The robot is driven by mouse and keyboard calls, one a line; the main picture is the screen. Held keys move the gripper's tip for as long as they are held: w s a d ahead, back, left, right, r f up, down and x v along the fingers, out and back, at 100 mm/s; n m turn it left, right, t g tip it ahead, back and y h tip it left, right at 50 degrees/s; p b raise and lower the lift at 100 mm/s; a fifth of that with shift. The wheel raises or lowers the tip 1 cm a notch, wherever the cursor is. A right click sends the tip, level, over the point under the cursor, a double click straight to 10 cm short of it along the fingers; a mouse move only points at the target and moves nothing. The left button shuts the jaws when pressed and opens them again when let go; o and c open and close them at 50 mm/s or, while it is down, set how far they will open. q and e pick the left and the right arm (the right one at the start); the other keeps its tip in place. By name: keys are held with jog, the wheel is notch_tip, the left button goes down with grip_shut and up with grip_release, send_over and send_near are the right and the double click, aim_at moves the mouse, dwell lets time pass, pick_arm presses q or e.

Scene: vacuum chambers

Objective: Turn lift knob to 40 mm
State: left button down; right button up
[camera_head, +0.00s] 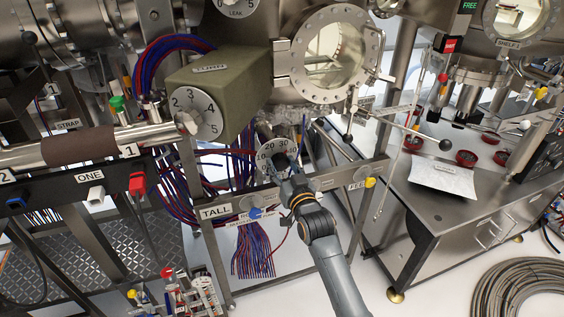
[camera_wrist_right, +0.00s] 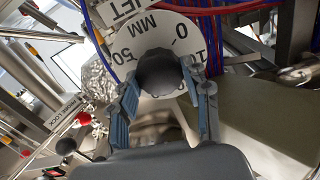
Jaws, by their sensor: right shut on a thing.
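The right wrist view shows the same dial (camera_wrist_right: 126,38) up close, with MM, 0, 10 and 50 readable. A dark round lift knob (camera_wrist_right: 162,72) sits at its centre. My right gripper (camera_head: 282,166) reaches up to the dial from below. In the wrist view its blue-padded fingers (camera_wrist_right: 160,97) are closed on either side of the knob. No pointer mark is readable, so I cannot tell the setting.
The olive box (camera_head: 205,75) with a numbered turn dial (camera_head: 209,118) stands above left. A round glass port (camera_head: 330,55) is above right. The frame bar (camera_head: 315,187) labelled TALL and FEED runs beside my arm. Red and blue wires (camera_head: 252,245) hang below.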

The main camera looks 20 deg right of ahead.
jog(key=m+p, duration=0.1)
jog(key=m, duration=0.4)
jog(key=shift+p, duration=0.3)
jog(key=shift+f, duration=0.1)
dwell(0.3)
jog(key=o, duration=1.2)
jog(key=shift+c, duration=0.2)
jog(key=shift+s, duration=0.2)
jog(key=s, duration=1.1)
jog(key=shift+s+d, duration=0.25)
jog(key=shift+s, duration=0.1)
